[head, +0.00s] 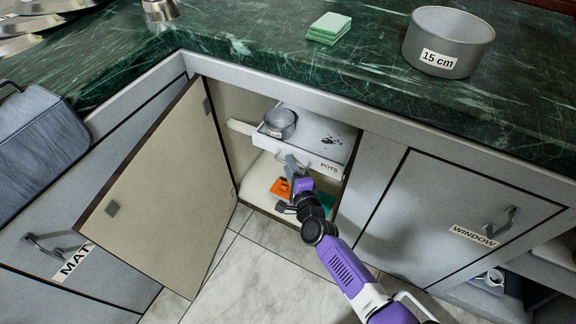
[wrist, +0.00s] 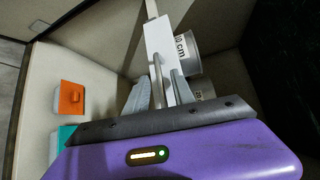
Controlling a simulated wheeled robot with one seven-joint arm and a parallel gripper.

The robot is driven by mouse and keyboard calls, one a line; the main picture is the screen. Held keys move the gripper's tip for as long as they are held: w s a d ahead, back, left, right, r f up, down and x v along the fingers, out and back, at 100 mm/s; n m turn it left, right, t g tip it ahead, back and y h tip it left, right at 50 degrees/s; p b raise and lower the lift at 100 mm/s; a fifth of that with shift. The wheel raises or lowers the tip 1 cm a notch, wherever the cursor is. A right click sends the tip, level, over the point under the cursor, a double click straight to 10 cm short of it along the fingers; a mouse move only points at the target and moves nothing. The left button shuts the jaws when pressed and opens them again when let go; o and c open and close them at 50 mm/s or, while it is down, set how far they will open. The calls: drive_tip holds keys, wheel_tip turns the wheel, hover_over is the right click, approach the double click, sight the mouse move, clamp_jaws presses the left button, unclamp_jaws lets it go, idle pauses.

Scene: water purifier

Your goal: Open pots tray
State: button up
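The pots tray (head: 318,160) is a white pull-out tray labelled "POTS" inside the open cabinet. It stands partly drawn out, with a grey pot (head: 280,123) inside at its left. In the wrist view, the tray's white front (wrist: 160,40) carries a grey bar handle (wrist: 157,80). My gripper (wrist: 156,92) is at this handle, with its two grey fingers apart on either side of it and gaps visible. In the head view my gripper (head: 291,186) is in front of the tray's left part and hides the handle.
The cabinet door (head: 150,190) stands wide open at the left. Below the tray lie an orange item (head: 281,188) and a teal item (head: 327,204). A "15 cm" pot (head: 447,45) and green sponges (head: 329,27) sit on the counter. The tiled floor (head: 255,275) is clear.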

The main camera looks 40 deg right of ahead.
drive_tip(key=shift+x, duration=0.95)
drive_tip(key=shift+c, duration=0.4)
clamp_jaws()
idle(0.4)
